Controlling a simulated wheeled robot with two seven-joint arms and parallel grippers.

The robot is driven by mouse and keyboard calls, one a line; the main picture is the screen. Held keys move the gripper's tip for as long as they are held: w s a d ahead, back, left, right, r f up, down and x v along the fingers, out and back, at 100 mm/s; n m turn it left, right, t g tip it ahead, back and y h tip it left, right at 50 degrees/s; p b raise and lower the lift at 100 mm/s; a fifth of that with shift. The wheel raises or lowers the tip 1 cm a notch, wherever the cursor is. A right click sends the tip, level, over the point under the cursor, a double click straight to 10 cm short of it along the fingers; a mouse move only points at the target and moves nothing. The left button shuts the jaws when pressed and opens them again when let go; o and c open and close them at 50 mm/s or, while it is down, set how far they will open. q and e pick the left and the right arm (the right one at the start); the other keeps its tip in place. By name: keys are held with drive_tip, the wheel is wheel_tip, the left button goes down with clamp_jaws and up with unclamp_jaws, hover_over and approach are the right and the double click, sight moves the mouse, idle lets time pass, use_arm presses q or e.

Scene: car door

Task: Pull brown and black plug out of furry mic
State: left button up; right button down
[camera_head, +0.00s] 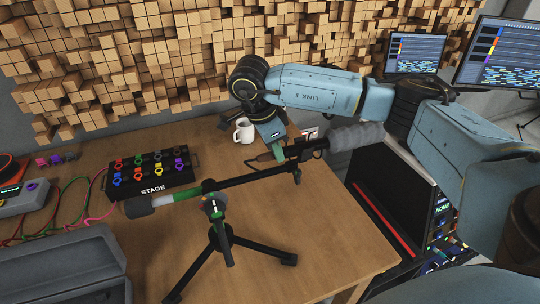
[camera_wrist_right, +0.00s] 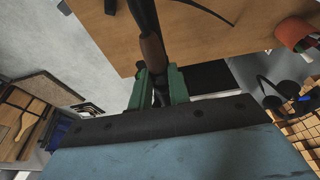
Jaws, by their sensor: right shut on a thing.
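The furry mic (camera_head: 357,136) is a grey fuzzy cylinder right of centre in the head view, with a black mount (camera_head: 312,150) at its left end. The brown and black plug (camera_head: 264,158) lies left of that mount, with a dark cable trailing left. It also shows in the wrist view (camera_wrist_right: 152,48), brown above and black between the fingers. My right gripper (camera_head: 278,148), with green fingers, is shut on the plug, also in the wrist view (camera_wrist_right: 161,88). I cannot tell whether the plug is still seated, as the gripper covers that end. My left gripper is out of view.
A white mug (camera_head: 244,131) stands behind the plug. A black STAGE box (camera_head: 152,176), coloured cables and a grey case (camera_head: 70,270) are left. The table (camera_head: 345,235) is clear at front right.

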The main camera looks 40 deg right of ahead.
drive_tip(key=shift+a, duration=0.1)
drive_tip(key=shift+w+a, duration=0.25)
drive_tip(key=shift+a, duration=0.7)
drive_tip(key=shift+w+a, duration=0.2)
drive_tip(key=shift+a, duration=0.75)
drive_tip(key=shift+w+a, duration=0.25)
drive_tip(key=shift+a, duration=0.7)
